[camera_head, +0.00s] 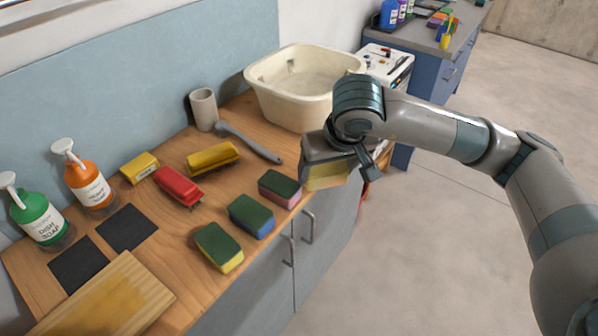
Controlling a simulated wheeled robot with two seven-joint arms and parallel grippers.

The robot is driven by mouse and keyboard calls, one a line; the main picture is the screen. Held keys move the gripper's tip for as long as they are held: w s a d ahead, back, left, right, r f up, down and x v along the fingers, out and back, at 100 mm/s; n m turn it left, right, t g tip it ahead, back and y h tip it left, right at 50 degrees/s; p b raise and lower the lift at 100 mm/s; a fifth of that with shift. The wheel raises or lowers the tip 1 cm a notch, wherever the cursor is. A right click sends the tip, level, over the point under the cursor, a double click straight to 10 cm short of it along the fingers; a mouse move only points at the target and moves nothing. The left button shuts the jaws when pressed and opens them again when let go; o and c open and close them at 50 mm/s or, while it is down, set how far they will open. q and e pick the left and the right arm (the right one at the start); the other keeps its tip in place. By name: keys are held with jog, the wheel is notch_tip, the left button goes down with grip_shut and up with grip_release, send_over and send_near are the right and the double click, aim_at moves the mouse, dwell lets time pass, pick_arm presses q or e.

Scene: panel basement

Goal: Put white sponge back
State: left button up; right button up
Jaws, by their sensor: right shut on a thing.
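My right gripper (347,160) is shut on a yellowish sponge (324,178), held near the counter's front edge at its right end. The sponge's upper part is partly hidden by the gripper, so I cannot tell whether it has a white side. Three green-topped sponges lie in a row along the front of the wooden counter (188,236): one with a yellow base (219,247), one with a blue base (251,216) and one with a pink base (280,188). The held sponge is to the right of the pink-based one. My left gripper is not in view.
A cream basin (300,88) stands behind my right gripper. A grey-handled brush (247,143), a grey cup (204,109), red brush (178,187) and yellow brush (213,158) lie or stand farther back. Soap bottles (86,180) and a cutting board (108,299) are at left.

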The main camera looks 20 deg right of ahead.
jog(key=shift+w+d+r, duration=0.1)
jog(key=shift+w+d, duration=0.05)
jog(key=shift+d, duration=0.1)
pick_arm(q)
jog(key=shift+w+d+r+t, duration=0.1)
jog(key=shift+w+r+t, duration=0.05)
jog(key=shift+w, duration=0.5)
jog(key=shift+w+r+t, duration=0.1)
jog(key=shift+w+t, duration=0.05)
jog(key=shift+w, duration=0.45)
pick_arm(e)
jog(key=w+d+r+n+y, duration=0.1)
jog(key=w+d+r+n, duration=0.2)
jog(key=d, duration=0.5)
jog(key=shift+w+d+r, duration=0.2)
jog(key=shift+w+r, duration=0.2)
jog(key=shift+r, duration=0.15)
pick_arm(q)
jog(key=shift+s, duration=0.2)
